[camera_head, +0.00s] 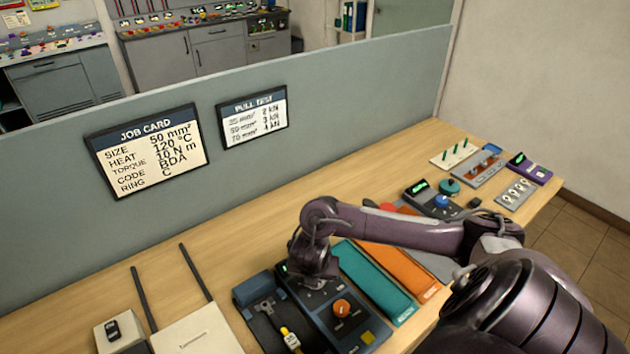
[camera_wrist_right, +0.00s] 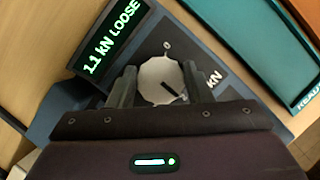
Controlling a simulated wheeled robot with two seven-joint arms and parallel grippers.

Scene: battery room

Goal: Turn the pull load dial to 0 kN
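The pull load dial (camera_wrist_right: 161,81) is a round pale knob with a dark pointer line in the right wrist view. The line points toward the lower right, away from the "0" mark (camera_wrist_right: 167,46) above the knob. A green display (camera_wrist_right: 111,38) beside it reads "1.1 kN LOOSE". My right gripper (camera_wrist_right: 160,72) has one finger on each side of the knob, seemingly closed against it. In the head view my right gripper (camera_head: 316,278) is over the dark blue tester (camera_head: 325,322) and hides the dial. My left gripper is not in view.
An orange knob (camera_head: 342,308) and a yellow square (camera_head: 367,338) are on the tester's near part. Teal (camera_head: 375,283) and orange (camera_head: 402,270) trays lie to its right. A job card (camera_head: 147,150) and a pull test card (camera_head: 252,118) hang on the partition.

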